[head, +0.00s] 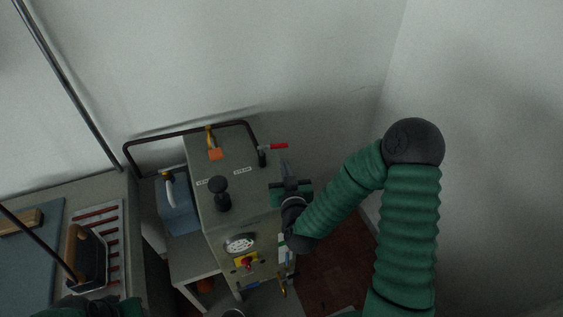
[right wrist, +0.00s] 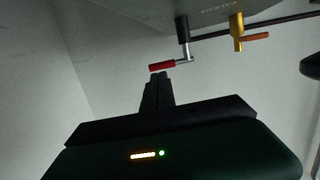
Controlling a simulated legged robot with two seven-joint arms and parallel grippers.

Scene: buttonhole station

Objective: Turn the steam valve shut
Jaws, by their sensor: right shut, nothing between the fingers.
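The steam valve has a red-sleeved lever (head: 277,146) on a dark body (head: 262,158), at the back right corner of the grey machine (head: 235,178) near the STEAM label. The lever points right in the head view. My right gripper (head: 284,163) is shut and empty, just in front of and below the lever. In the right wrist view its fingertips (right wrist: 158,76) lie just below the red lever (right wrist: 168,65); I cannot tell whether they touch. Only a green part of my left arm shows at the bottom left; its fingers are out of view.
A yellow valve with an orange handle (head: 215,154) sits left of the steam valve, on the dark pipe (head: 180,133). A black knob (head: 220,192) and a gauge (head: 240,243) are on the machine. A table with an iron (head: 83,253) stands left. Bare wall lies behind.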

